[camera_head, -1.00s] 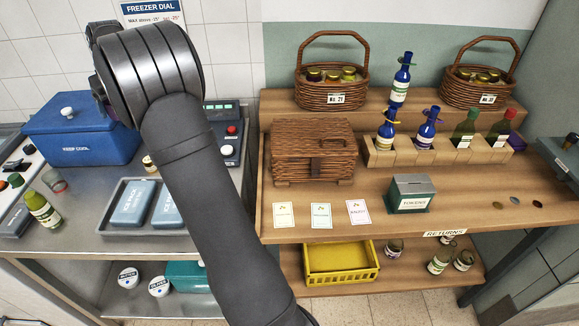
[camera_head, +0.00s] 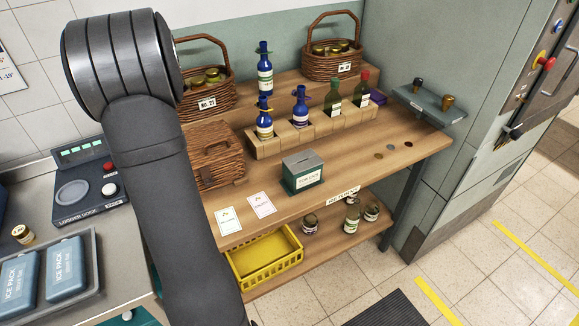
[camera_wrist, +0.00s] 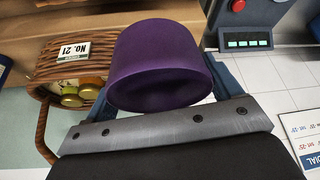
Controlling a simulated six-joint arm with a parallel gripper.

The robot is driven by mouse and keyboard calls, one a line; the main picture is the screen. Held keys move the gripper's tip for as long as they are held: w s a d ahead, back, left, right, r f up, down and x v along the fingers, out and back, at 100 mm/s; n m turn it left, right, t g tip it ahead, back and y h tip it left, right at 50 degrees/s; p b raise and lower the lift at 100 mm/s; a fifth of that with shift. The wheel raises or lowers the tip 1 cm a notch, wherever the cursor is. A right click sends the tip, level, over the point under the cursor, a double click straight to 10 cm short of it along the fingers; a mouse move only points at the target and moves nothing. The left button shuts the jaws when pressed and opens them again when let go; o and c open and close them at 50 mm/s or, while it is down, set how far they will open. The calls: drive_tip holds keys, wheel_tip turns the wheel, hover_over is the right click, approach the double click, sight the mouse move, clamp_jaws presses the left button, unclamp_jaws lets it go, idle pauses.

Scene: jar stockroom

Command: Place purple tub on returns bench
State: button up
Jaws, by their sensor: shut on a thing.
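The purple tub (camera_wrist: 160,60) fills the middle of the wrist view, its wide rounded end towards the camera. My gripper (camera_wrist: 165,85) is shut on it, with blue-grey fingers on either side. In the head view my arm hides both the gripper and the tub. The returns bench is the wooden bench (camera_head: 350,158) with a RETURNS label (camera_head: 343,196) on its front edge. Its front right part has bare wood around a few small discs (camera_head: 391,147).
A green token box (camera_head: 302,171), cards (camera_head: 262,204), a wicker hamper (camera_head: 215,155) and a bottle rack (camera_head: 312,133) stand on the bench. Baskets (camera_head: 333,62) stand on the raised shelf.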

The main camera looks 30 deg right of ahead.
drive_tip(key=s+d+m+h, duration=0.15)
drive_tip(key=s+d, duration=0.35)
drive_tip(key=d, duration=0.6)
drive_tip(key=s+d+m, duration=0.2)
drive_tip(key=s+d, duration=0.3)
drive_tip(key=d, duration=0.5)
drive_tip(key=s+d+m+h, duration=0.15)
drive_tip(key=s+d, duration=0.25)
drive_tip(key=d, duration=0.7)
drive_tip(key=s+d+m+h, duration=0.1)
drive_tip(key=s+d+m, duration=0.2)
drive_tip(key=s+d, duration=0.75)
drive_tip(key=s+d+m, duration=0.2)
drive_tip(key=s+d, duration=0.5)
drive_tip(key=s, duration=0.7)
hover_over(343, 157)
drive_tip(key=s, duration=0.2)
drive_tip(key=shift+g, duration=0.4)
drive_tip(key=f, duration=1.2)
drive_tip(key=a+f, duration=0.1)
drive_tip(key=f, duration=0.5)
drive_tip(key=shift+w+f, duration=0.15)
drive_tip(key=shift+w, duration=0.1)
drive_tip(key=shift+f, duration=1.95)
drive_tip(key=shift+f, duration=0.1)
